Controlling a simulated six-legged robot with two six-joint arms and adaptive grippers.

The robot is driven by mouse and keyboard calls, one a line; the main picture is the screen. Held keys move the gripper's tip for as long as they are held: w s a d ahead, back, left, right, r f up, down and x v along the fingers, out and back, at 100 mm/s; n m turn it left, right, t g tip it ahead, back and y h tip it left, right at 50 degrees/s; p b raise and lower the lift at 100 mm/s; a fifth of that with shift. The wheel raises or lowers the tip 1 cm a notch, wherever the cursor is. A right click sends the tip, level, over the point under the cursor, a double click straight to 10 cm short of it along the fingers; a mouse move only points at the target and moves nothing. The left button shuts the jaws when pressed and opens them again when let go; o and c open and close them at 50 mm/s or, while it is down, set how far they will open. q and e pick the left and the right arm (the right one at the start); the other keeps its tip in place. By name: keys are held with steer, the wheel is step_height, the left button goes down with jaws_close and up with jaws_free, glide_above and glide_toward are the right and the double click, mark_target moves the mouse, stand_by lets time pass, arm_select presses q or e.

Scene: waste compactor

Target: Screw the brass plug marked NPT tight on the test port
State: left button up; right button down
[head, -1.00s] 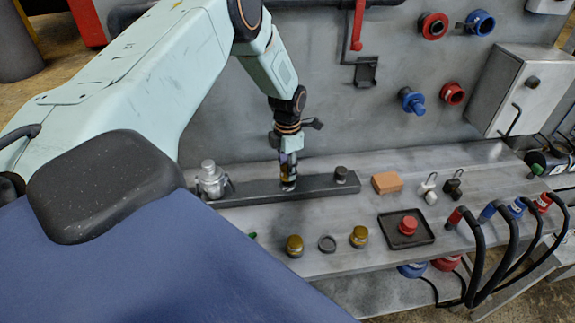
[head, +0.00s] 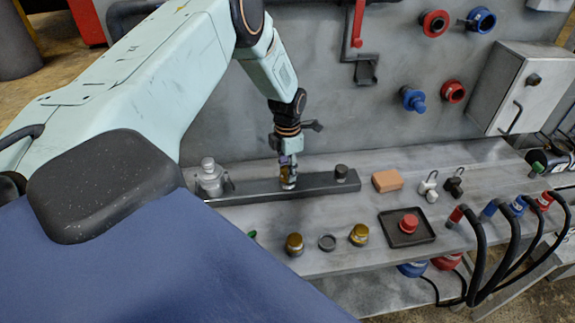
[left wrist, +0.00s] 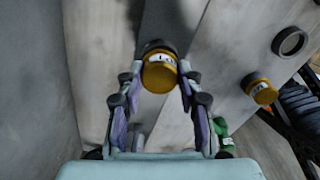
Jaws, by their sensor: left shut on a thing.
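My left gripper (head: 288,178) points down over the dark grey bar (head: 240,190) at the back of the bench. It is shut on a brass plug (left wrist: 159,74), which sits between the fingertips in the left wrist view. White marking shows on the plug's side, but I cannot read it. A dark round part shows against the plug's far end. The test port under the gripper is hidden, so I cannot tell how far the plug is seated. Two other brass plugs, a left one (head: 294,244) and a right one (head: 358,235), stand on the bench. My right gripper is not in view.
A silver fitting (head: 209,176) and a dark cap (head: 341,172) stand at the bar's ends. An orange block (head: 387,181) and a black tray (head: 425,236) with a red knob (head: 408,223) are to the right.

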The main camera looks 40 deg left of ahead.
arm_select(q)
steer(key=shift+p, duration=0.65)
stand_by(0.8)
steer(key=shift+f, duration=0.15)
stand_by(0.4)
steer(key=o, duration=0.5)
steer(key=c, duration=0.6)
steer(key=shift+o, duration=0.2)
steer(key=m, duration=0.5)
steer(key=m+b, duration=0.1)
steer(key=m, duration=0.4)
